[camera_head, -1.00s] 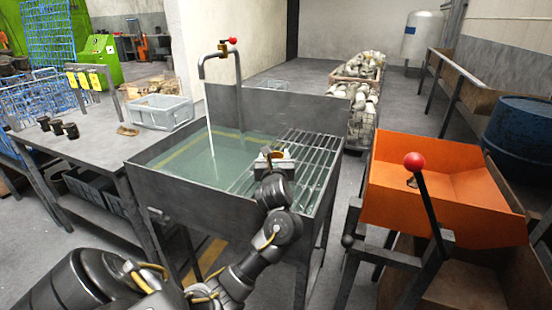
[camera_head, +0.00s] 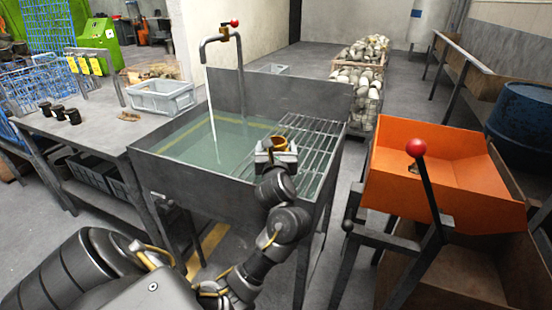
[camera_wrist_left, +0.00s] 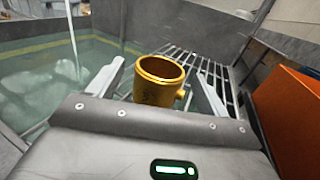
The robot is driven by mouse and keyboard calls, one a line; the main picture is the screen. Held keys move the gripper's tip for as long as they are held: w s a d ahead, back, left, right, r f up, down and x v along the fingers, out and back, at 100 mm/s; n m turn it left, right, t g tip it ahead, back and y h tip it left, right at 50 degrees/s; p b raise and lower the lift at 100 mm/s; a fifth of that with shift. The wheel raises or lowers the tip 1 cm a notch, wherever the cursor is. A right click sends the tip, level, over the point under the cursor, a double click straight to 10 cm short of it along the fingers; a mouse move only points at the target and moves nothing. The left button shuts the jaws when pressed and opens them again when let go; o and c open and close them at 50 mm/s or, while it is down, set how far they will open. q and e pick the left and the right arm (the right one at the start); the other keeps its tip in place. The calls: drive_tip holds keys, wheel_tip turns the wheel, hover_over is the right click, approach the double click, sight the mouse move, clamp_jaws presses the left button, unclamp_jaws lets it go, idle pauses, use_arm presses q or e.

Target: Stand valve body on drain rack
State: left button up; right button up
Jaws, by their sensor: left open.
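The valve body (camera_head: 279,144) is a brass-coloured hollow cylinder with a small side stub. It is upright with its open mouth up, at the front left part of the drain rack (camera_head: 312,150), a grid of metal bars on the right side of the wash tank. My left gripper (camera_head: 276,151) is open, with one finger on each side of the valve body. In the left wrist view the valve body (camera_wrist_left: 158,82) shows between the spread fingers, with gaps on both sides. Its base is hidden behind my gripper, so its contact with the bars cannot be seen. My right gripper is out of view.
The tank (camera_head: 185,175) holds greenish water under a running tap (camera_head: 222,34). An orange chute (camera_head: 440,175) with a red-knobbed lever (camera_head: 416,148) stands to the right. A table with a grey crate (camera_head: 162,97) and dark cups is to the left. Most rack bars are clear.

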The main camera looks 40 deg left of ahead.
use_arm(q)
drive_tip(key=v, duration=0.6)
drive_tip(key=shift+s+d, duration=0.1)
drive_tip(key=shift+d, duration=0.1)
drive_tip(key=shift+s+d, duration=0.35)
drive_tip(key=shift+s, duration=0.05)
drive_tip(key=shift+s, duration=0.1)
